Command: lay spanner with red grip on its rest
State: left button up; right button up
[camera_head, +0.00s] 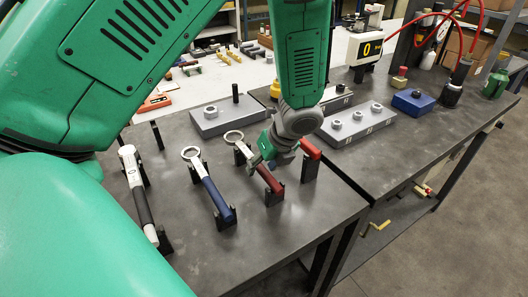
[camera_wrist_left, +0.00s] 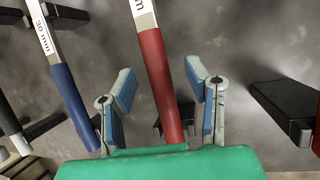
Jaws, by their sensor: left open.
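The spanner with red grip (camera_head: 268,179) has a pale ring head at its upper left end. It lies along black rest posts (camera_head: 275,196), with its grip over the near post. In the left wrist view, its red grip (camera_wrist_left: 162,85) runs between my fingers, with a black part of the rest (camera_wrist_left: 158,127) beside it. My left gripper (camera_head: 277,154) is over the grip from above and behind. Its blue-padded fingers (camera_wrist_left: 161,97) are open, one on each side of the grip with a gap. Exact contact between spanner and rest is partly hidden. My right gripper is not visible.
The blue-grip spanner (camera_head: 217,199) and a black-grip wrench (camera_head: 140,196) lie on rests to the left. A red-ended tool (camera_head: 311,149) on a black post stands close right. Grey bolt blocks (camera_head: 357,125) stand behind. The dark bench's front is clear.

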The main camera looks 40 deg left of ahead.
pick_arm(q)
jog(key=shift+w+r, duration=0.1)
jog(key=shift+r, duration=0.2)
jog(key=v, duration=1.1)
jog(key=shift+d, duration=0.3)
